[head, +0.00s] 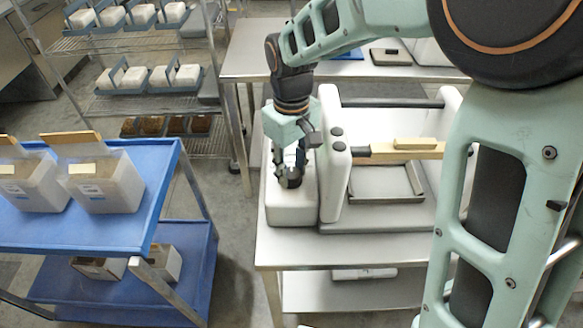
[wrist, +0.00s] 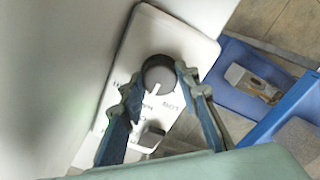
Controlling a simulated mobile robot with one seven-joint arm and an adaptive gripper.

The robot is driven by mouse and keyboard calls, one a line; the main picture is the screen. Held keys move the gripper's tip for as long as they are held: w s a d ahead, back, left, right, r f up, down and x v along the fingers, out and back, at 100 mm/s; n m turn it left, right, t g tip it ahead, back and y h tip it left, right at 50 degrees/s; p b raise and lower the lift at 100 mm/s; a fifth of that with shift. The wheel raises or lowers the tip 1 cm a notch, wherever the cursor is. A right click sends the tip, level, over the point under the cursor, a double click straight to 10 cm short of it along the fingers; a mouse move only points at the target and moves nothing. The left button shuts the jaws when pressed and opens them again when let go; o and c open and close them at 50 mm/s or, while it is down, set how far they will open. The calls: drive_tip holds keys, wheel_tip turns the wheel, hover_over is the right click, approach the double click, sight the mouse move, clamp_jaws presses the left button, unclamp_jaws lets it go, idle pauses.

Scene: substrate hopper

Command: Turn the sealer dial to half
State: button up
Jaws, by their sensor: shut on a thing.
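The sealer (head: 334,175) is a white machine on a metal table, with a white box-like part (head: 292,212) at its left. My gripper (head: 290,178) points down over that part, hiding the dial in the head view. My gripper's fingers (wrist: 159,78) are shut on the dial, one at each side.
A small dark control (wrist: 151,137) sits lower on the panel between my fingers. A blue cart (head: 130,232) with white bins (head: 108,190) stands left, across a floor gap. A wire rack (head: 150,100) stands behind it. A wooden-handled piece (head: 400,150) lies right of the sealer's upright.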

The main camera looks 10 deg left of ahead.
sight(291, 172)
drive_tip(key=o, duration=1.2)
drive_tip(key=shift+c, duration=0.2)
wheel_tip(291, 172, up, 12)
